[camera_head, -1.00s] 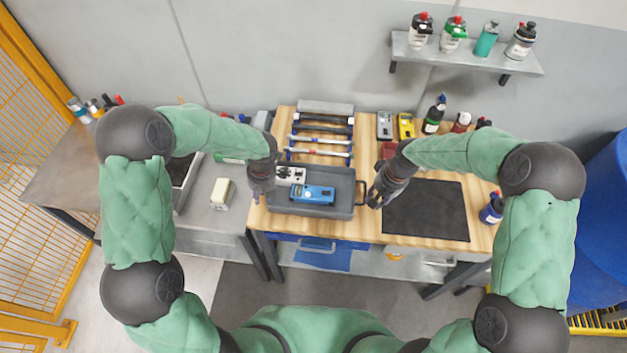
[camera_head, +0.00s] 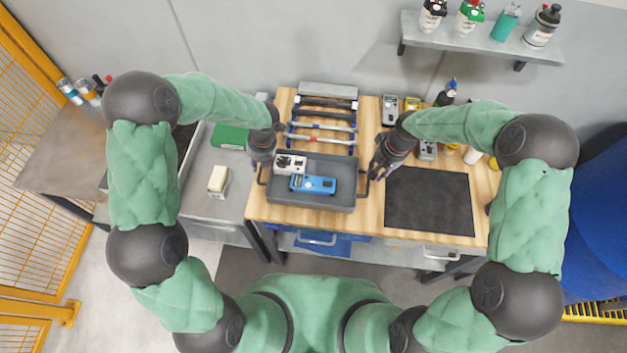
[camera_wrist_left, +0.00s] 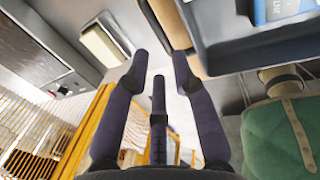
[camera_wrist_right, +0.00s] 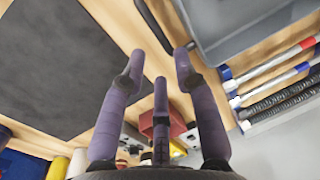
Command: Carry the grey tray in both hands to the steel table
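The grey tray (camera_head: 318,207) sits on the wooden bench and holds a blue device (camera_head: 313,184) and a white-and-dark device (camera_head: 290,163). It has a dark handle at each end. Contact with the handles cannot be told. The steel table (camera_head: 205,205) stands left of the bench.
A pale block (camera_head: 218,180) and a green box (camera_head: 230,137) stand on the steel table. A black mat (camera_head: 428,200) lies right of the tray. A rack of tools (camera_head: 322,125) lies behind it. A wall shelf (camera_head: 480,40) holds bottles. A yellow fence (camera_head: 40,200) is far left.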

